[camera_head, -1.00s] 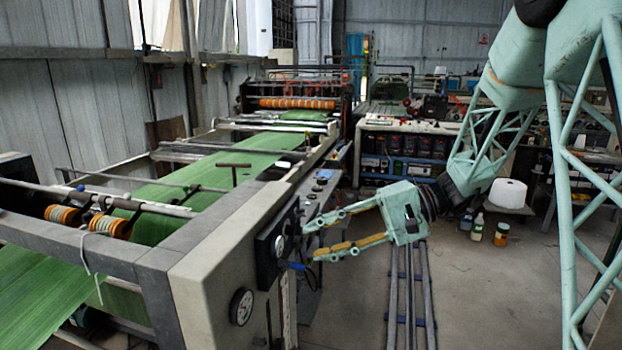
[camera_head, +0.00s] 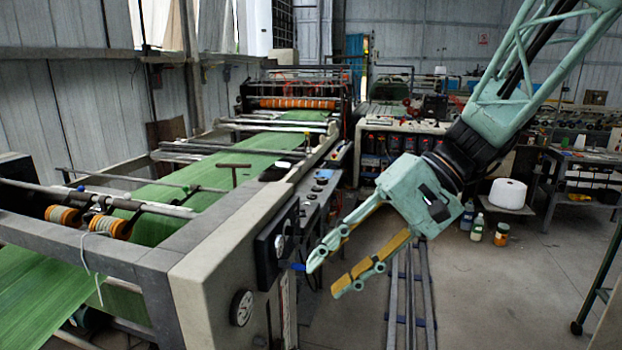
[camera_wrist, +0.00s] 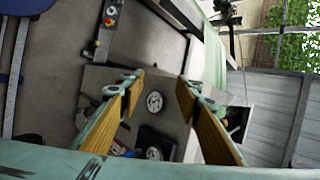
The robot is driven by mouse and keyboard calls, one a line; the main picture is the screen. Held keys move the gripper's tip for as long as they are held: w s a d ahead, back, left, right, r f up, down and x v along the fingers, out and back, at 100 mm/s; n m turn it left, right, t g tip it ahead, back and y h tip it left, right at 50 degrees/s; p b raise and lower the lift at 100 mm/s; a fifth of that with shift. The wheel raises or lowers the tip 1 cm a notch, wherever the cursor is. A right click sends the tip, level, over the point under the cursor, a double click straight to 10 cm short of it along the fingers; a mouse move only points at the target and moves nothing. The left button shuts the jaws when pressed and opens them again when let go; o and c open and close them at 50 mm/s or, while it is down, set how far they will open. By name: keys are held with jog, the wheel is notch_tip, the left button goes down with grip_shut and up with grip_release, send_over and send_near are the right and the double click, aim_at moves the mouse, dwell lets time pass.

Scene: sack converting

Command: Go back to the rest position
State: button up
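My gripper (camera_head: 331,270) is open and empty in the head view. Its two fingers, with yellow-brown inner pads, point down and left. It hangs in the air to the right of the machine's dark control panel (camera_head: 276,247), apart from it. A round gauge (camera_head: 242,307) sits on the machine's end face below the panel. In the wrist view the two fingers of my gripper (camera_wrist: 160,80) stand wide apart, with the machine's end face and a round dial (camera_wrist: 154,102) seen between them.
The sack machine (camera_head: 215,250) with its green web (camera_head: 160,205) fills the left side. Floor rails (camera_head: 409,300) run beside it. A white spool (camera_head: 507,193) and small bottles (camera_head: 477,227) stand at the right. The grey floor at the front right (camera_head: 520,290) is clear.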

jog(key=s+d+r+t+h, duration=0.1)
jog(key=s+d+h, duration=0.3)
jog(key=s+d, duration=0.4)
jog(key=s+d+r+t+h, duration=0.2)
jog(key=s+d+t+h, duration=0.2)
jog(key=s+d, duration=0.5)
jog(key=s+h, duration=0.1)
jog(key=s, duration=0.4)
jog(key=shift+s+r+n+t, duration=0.2)
jog(key=shift+s+n+t, duration=0.1)
jog(key=shift+s+n, duration=0.1)
jog(key=shift+w+d, duration=0.1)
dwell(1.2)
